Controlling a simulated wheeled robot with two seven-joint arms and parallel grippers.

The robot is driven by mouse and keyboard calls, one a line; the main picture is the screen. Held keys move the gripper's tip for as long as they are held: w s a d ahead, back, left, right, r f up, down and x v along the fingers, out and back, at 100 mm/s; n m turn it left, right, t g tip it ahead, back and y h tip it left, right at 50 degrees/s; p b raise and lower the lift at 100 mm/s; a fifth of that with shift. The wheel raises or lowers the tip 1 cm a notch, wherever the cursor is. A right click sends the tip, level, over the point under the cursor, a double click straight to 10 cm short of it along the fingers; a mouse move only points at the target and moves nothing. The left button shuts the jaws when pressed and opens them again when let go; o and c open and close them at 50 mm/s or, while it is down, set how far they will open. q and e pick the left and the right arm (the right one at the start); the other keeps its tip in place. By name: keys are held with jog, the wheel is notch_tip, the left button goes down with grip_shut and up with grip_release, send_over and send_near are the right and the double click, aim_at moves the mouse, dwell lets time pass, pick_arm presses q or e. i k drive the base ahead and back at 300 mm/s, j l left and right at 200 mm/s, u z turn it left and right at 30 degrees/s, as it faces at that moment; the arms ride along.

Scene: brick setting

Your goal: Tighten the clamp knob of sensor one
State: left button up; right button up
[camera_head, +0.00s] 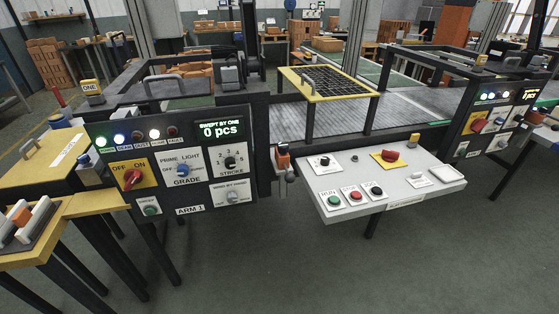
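A small yellow tag reading ONE (93,87) stands at the left end of the conveyor frame, behind the ARM 1 panel. A small orange-and-dark unit with a pale lower part (283,155) is mounted between the ARM 1 panel and the grey console. I cannot tell for sure which part is sensor one, and its clamp knob is not clearly made out. Neither of my grippers is in view.
The ARM 1 panel (179,193) has a red switch (132,178) and a display reading 0 pcs. The grey console (440,186) carries several buttons. A yellow-framed black grid (326,81) sits over the conveyor (400,108). Open floor (300,270) lies in front.

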aim_at(282, 148)
jog(key=i+j, duration=0.1)
jog(key=j, duration=0.45)
jog(key=i+j+z, duration=0.15)
jog(key=j, duration=0.95)
jog(key=i+z, duration=0.05)
